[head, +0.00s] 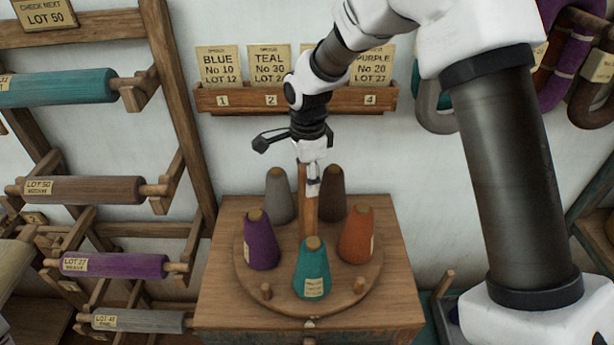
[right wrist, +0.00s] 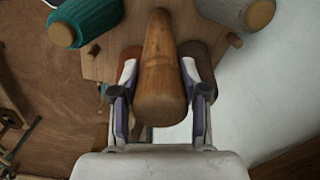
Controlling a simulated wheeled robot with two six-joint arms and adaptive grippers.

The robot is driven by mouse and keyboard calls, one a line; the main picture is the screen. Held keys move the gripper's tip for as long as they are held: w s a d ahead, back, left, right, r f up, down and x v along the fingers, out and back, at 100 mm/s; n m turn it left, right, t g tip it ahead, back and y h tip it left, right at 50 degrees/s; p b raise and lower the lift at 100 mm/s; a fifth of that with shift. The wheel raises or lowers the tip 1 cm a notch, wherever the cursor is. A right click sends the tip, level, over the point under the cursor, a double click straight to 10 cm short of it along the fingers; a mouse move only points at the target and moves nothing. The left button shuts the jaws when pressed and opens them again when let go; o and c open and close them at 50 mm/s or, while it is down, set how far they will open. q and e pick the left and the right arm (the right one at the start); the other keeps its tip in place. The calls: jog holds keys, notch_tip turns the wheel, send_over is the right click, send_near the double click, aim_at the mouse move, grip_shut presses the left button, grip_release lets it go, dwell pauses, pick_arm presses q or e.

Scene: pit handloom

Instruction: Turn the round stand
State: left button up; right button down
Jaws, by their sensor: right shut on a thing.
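The round stand (head: 345,297) is a wooden disc on top of a wooden cabinet. It carries upright cones of thread: teal (head: 312,272) at the front, purple (head: 260,242) at left, orange (head: 356,236) at right, grey (head: 280,197) and brown (head: 333,195) at the back. A wooden post (head: 308,210) rises from its middle. My right gripper (head: 313,172) comes down from above and is shut on the top of this post. In the right wrist view the post (right wrist: 160,70) stands between the two fingers. My left gripper is not in view.
A wooden card rack (head: 300,99) with numbered slots hangs on the wall close behind my right gripper. A frame of horizontal thread rollers (head: 110,265) stands at left. Coloured hanks (head: 595,80) hang at upper right. Short pegs (head: 266,291) stick up from the stand's rim.

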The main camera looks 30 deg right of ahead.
jog(key=shift+s+f+m, duration=0.25)
jog(key=shift+f+m, duration=0.05)
jog(key=shift+f, duration=0.05)
dwell(0.4)
jog(key=c, duration=0.6)
grip_release()
jog(key=shift+w+d, duration=0.15)
jog(key=shift+r, duration=0.1)
notch_tip(320, 180, up, 12)
jog(key=shift+w, duration=0.1)
